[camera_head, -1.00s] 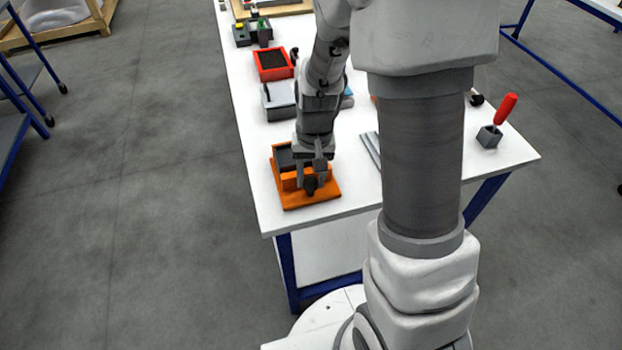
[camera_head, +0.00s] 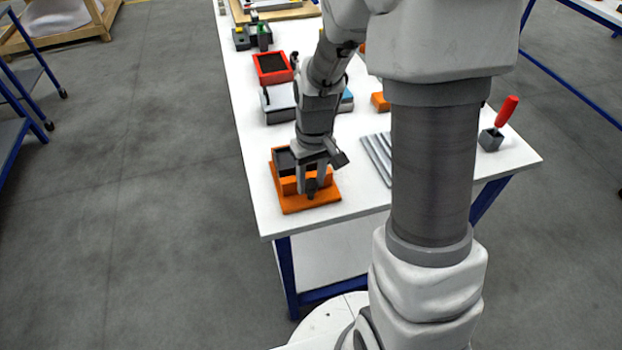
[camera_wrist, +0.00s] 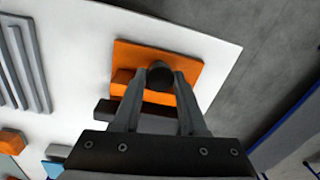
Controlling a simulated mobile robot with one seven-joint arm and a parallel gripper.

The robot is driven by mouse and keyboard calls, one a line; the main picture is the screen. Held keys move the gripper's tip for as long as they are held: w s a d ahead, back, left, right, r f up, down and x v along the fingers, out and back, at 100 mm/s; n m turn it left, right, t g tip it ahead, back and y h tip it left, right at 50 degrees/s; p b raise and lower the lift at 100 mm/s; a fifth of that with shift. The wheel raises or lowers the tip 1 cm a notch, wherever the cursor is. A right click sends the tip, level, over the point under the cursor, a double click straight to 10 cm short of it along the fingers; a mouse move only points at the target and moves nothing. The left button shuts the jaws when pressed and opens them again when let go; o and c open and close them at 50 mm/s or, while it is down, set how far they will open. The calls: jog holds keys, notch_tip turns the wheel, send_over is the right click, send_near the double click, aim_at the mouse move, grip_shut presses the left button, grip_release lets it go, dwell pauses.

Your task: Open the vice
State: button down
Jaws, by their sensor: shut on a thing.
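The orange vice (camera_head: 322,199) sits on the white table near its front left corner, with a dark block at its top. It also shows in the wrist view (camera_wrist: 183,61). A dark round knob (camera_wrist: 160,74) stands on the vice's near side. My gripper (camera_head: 312,186) points down at the vice, and its two fingers are shut on the knob. The wrist view shows one finger on each side of the knob (camera_head: 311,188). Part of the vice is hidden behind my gripper.
Behind the vice are a grey box (camera_head: 278,103) and a red tray (camera_head: 273,67). Grey ribbed rails (camera_head: 377,158) lie to the right. A red-handled tool in a grey block (camera_head: 491,138) stands near the right edge. The table's front edge is close to the vice.

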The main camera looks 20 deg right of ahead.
aim_at(314, 183)
jog(key=c, duration=0.7)
grip_release()
jog(key=shift+c, duration=0.2)
notch_tip(314, 183, up, 18)
jog(key=p, duration=0.2)
jog(key=shift+d+f, duration=0.25)
jog(key=shift+d, duration=0.15)
jog(key=s+r+m+t, duration=0.1)
jog(key=s+r+t, duration=0.2)
jog(key=s, duration=0.4)
jog(key=s+r+m+t, duration=0.1)
jog(key=s+r+t, duration=0.1)
jog(key=s, duration=0.5)
jog(key=shift+s+a+r+t+h, duration=0.2)
jog(key=shift+a+r+t+h, duration=0.15)
jog(key=shift+r, duration=0.4)
